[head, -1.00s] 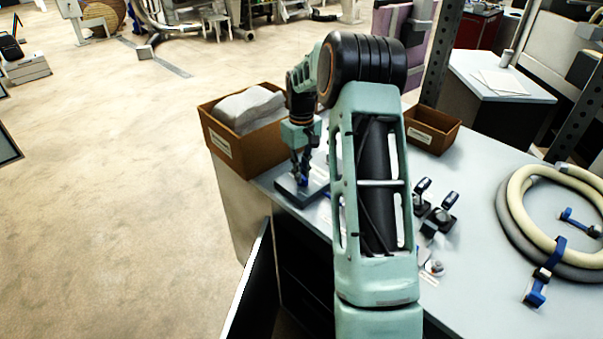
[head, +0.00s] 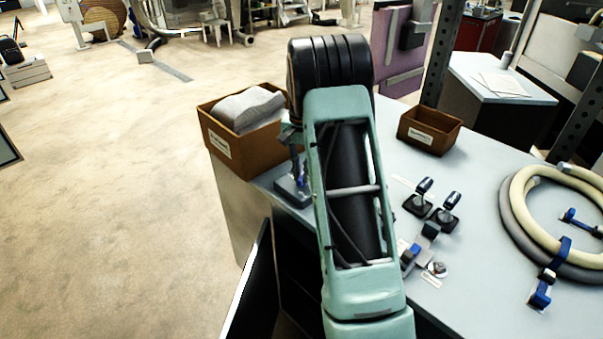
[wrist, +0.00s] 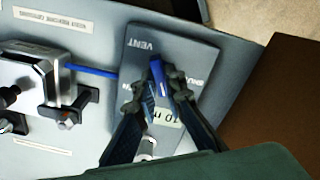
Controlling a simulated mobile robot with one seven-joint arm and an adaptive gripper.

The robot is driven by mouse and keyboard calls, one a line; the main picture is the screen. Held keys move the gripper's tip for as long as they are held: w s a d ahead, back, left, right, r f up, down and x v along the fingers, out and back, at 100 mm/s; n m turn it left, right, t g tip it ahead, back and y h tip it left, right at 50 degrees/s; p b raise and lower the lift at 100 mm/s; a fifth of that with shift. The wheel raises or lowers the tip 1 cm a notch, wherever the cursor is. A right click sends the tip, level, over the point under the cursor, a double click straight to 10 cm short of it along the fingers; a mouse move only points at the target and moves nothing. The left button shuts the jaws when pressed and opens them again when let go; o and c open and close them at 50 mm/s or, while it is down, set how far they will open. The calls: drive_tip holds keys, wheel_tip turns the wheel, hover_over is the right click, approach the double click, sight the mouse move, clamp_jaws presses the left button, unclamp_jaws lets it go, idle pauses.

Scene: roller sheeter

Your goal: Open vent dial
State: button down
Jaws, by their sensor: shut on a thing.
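The vent dial is a dark grey plate (wrist: 140,45) marked VENT in the wrist view, with a blue handle (wrist: 157,72) standing on it. My gripper (wrist: 163,88) is shut on the blue handle, one finger on each side. Part of the dial's printed scale shows beside and between the fingers, and the rest is hidden by them. In the head view the dial's plate (head: 287,191) lies at the table's near left corner, and my arm hides most of the gripper.
A brown box (head: 232,152) with a grey bundle stands behind the dial. Left of the dial in the wrist view are a metal block (wrist: 28,78) and a blue bar (wrist: 92,71). Two small levers (head: 432,204) and a coiled hose (head: 512,220) lie to the right.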

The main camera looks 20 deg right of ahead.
drive_tip(key=m, duration=0.5)
drive_tip(key=shift+m, duration=0.3)
idle(0.4)
drive_tip(key=c, duration=2)
unclamp_jaws()
wheel_tip(320, 180, up, 12)
